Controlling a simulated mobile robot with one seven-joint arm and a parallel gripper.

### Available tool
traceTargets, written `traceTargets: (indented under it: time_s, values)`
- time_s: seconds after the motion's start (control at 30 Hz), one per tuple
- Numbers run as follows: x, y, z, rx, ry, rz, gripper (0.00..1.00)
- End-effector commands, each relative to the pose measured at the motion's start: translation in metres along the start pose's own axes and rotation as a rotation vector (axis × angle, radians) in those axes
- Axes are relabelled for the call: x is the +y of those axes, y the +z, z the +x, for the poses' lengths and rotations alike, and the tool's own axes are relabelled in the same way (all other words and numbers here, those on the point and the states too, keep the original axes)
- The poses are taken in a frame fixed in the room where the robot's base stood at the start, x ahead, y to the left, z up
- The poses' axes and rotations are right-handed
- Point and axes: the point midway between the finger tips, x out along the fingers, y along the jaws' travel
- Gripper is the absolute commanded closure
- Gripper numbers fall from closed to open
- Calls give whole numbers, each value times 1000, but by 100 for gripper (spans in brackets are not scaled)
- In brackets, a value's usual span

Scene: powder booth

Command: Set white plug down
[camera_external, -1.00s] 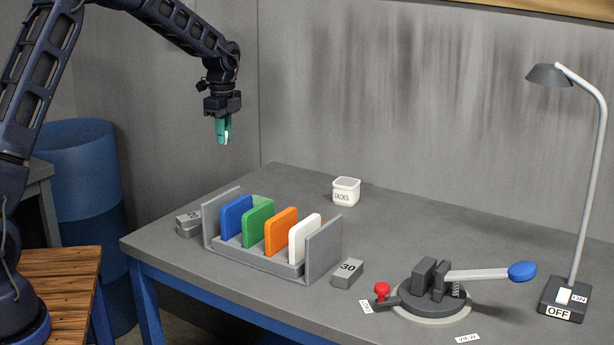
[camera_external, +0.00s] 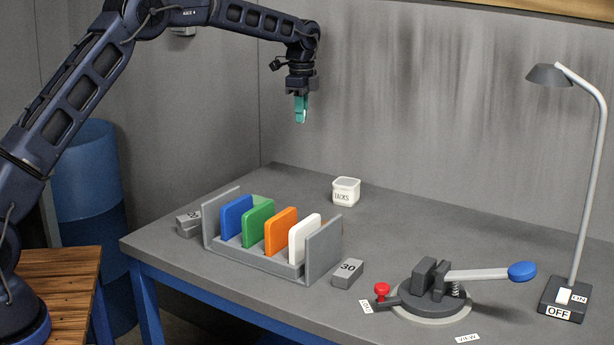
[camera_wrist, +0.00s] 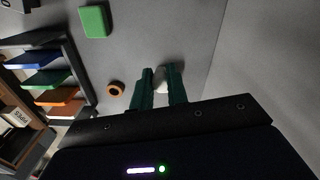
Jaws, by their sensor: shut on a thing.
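The white plug (camera_wrist: 161,87) shows as a pale rounded piece between the green fingers of my gripper (camera_wrist: 161,98) in the wrist view. The fingers are shut on it and hide part of it. In the external view my gripper (camera_external: 300,112) hangs pointing down, high above the back left part of the table (camera_external: 410,225). The plug is barely visible there at the fingertips and touches nothing below.
A grey rack (camera_external: 325,248) holds blue, green, orange and white panels. Behind it lie a green block (camera_wrist: 95,21) and an orange ring (camera_wrist: 115,88). A white jacks box (camera_external: 345,191), grey block (camera_external: 348,273), lever clamp (camera_external: 434,295) and lamp (camera_external: 562,298) stand to the right.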

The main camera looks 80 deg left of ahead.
Motion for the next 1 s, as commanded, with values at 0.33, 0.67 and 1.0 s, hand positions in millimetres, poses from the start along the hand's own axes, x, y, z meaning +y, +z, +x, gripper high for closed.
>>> traceTargets:
  time_s: [0.33, 0.67, 1.0]
  values:
    - [-10, -39, 12, -2, 1, -26, 100]
    - [-10, -38, 80, -2, 2, -26, 100]
    - [-9, -38, 146, -2, 0, -26, 100]
